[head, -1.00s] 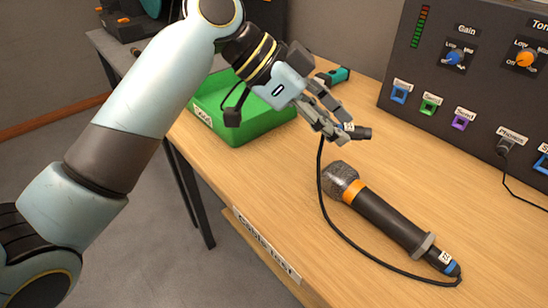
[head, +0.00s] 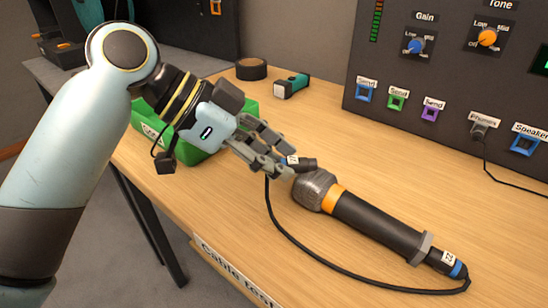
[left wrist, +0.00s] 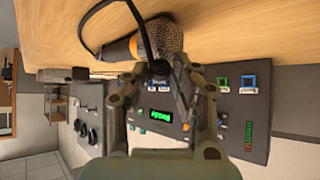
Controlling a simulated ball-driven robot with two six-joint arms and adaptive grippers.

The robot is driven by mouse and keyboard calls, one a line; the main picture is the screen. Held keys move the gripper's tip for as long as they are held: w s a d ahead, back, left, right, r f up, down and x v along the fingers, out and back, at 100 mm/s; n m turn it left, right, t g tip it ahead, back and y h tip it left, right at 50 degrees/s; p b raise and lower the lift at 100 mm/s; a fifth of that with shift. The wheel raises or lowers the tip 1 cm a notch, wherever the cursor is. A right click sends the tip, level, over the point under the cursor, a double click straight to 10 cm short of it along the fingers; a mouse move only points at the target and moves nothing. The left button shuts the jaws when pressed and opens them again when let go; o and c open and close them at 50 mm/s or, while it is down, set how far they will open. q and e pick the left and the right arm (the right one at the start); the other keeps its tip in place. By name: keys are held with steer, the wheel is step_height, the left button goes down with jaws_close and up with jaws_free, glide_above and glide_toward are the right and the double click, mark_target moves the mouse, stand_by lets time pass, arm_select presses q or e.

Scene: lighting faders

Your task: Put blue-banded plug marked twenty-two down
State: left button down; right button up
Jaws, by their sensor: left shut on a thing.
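My left gripper (head: 276,158) is shut on the black plug (head: 306,164), which has a white label and a little blue at the fingers. The number on it is too small to read surely. It is held beside the microphone's head (head: 315,188); I cannot tell whether they touch. A black cable runs from it, loops over the table and ends at a blue-banded plug (head: 456,268) marked 22 at the microphone's tail. In the left wrist view the held plug (left wrist: 158,68) sits between the fingertips, with the microphone's grey mesh head (left wrist: 163,38) just beyond. My right gripper is not in view.
A green tray (head: 200,143) stands behind my left gripper. A tape roll (head: 251,69) and a teal-and-black tool (head: 291,85) lie at the back. The panel with sockets (head: 430,110) stands along the right. Wood (head: 380,170) between panel and microphone is clear.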

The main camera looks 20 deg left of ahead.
arm_select(q)
steer(key=shift+f, duration=0.25)
steer(key=c, duration=1.4)
jaws_free()
steer(key=shift+c, duration=0.2)
steer(key=o, duration=0.4)
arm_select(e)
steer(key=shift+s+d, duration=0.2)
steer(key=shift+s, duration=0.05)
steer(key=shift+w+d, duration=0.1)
arm_select(q)
steer(key=shift+r, duration=0.1)
steer(key=shift+r, duration=0.3)
steer(key=p+v, duration=0.2)
steer(key=v, duration=0.9)
steer(key=shift+a+r, duration=0.2)
steer(key=shift+a, duration=0.1)
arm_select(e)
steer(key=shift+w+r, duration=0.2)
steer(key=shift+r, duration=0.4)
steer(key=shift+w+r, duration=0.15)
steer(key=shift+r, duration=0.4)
